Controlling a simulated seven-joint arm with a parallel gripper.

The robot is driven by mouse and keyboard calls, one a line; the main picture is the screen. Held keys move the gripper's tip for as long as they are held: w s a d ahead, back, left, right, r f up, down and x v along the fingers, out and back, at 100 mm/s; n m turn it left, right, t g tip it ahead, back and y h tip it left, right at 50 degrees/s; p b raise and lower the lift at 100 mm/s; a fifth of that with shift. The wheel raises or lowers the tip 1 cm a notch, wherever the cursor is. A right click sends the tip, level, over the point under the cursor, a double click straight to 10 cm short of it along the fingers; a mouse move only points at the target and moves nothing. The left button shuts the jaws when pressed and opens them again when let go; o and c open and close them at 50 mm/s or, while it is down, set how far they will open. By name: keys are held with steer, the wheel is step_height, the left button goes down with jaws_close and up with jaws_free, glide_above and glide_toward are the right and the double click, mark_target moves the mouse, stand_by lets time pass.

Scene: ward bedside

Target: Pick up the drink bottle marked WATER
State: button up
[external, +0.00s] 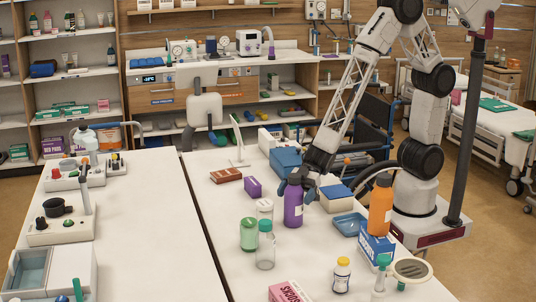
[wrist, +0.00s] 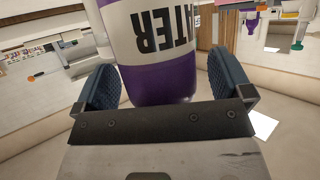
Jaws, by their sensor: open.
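The drink bottle marked WATER is purple with a white label and stands upright on the white table in the external view (external: 293,207). In the wrist view the bottle (wrist: 160,85) fills the middle, with the letters "ATER" showing upside down. My gripper (external: 297,184) is at the upper part of the bottle. In the wrist view my gripper (wrist: 163,75) is open, with one blue finger on each side of the bottle. The left finger looks close to it and a gap shows at the right finger. I cannot tell if either touches.
A green-labelled jar (external: 248,234), a clear jar (external: 265,250) and a white container (external: 265,207) stand left of the bottle. An orange bottle (external: 380,205), a blue tray (external: 348,224) and a blue box (external: 375,248) are to the right.

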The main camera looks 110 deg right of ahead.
mark_target(294, 175)
steer(key=shift+w+a+f, duration=0.1)
steer(key=shift+w+a, duration=0.1)
steer(key=shift+w, duration=0.1)
steer(key=shift+c, duration=0.4)
steer(key=c, duration=1.1)
steer(key=shift+r, duration=5.05)
